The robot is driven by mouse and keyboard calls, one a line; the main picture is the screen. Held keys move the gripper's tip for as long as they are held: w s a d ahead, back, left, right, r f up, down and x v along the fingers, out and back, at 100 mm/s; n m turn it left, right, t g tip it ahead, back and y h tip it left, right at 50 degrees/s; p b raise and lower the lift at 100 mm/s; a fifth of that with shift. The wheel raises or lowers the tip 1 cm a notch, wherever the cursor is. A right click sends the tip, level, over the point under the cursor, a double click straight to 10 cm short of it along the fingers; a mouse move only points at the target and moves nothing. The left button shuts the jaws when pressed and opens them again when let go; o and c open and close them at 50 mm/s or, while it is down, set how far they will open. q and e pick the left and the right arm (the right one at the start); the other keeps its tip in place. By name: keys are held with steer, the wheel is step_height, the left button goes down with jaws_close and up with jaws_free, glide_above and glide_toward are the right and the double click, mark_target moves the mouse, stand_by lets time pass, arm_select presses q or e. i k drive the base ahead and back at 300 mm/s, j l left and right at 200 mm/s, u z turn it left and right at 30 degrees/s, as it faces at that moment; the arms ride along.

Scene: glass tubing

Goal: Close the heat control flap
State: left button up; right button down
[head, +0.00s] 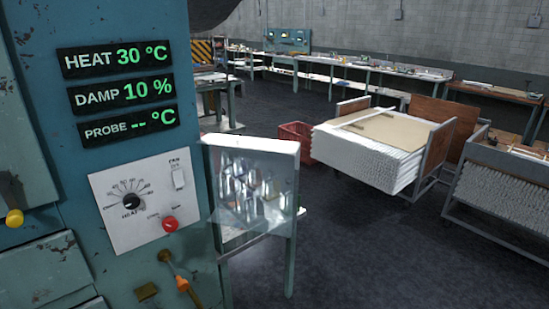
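A teal machine (60,170) fills the left side of the head view. Its white control plate (115,215) carries a HEAT dial (131,202), a FAN switch (178,179) and a red knob (170,224). The dial stands uncovered. Just right of the plate, a clear pane with a pale top edge (252,145) stands out from the machine; it looks like the flap, swung open. Its hinge cannot be made out, and glassy shapes show through or behind it. Neither of my grippers is in view.
Displays above the plate read HEAT 30 °C (116,58), DAMP 10 % and PROBE blank. An orange-handled lever (182,285) and a yellow knob (14,218) stick out from the machine. A loaded cart (370,150) and red crate (295,140) stand behind; the floor (370,260) at right is clear.

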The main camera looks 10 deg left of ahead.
mark_target(289, 180)
steer(key=i+l+u, duration=0.75)
steer(key=l+u, duration=0.15)
steer(key=i+l+u, duration=0.15)
steer(key=l+u, duration=0.15)
steer(key=i+l+u, duration=0.1)
steer(key=l+u, duration=0.2)
steer(key=l, duration=0.2)
steer(key=l+u, duration=0.3)
steer(key=l, duration=0.15)
steer(key=i+l+u, duration=0.1)
steer(key=l+u, duration=0.2)
steer(key=l, duration=0.2)
steer(key=i+l+u, duration=0.1)
steer(key=l+u, duration=0.4)
steer(key=l, duration=0.15)
steer(key=l+u, duration=0.5)
steer(key=l, duration=0.2)
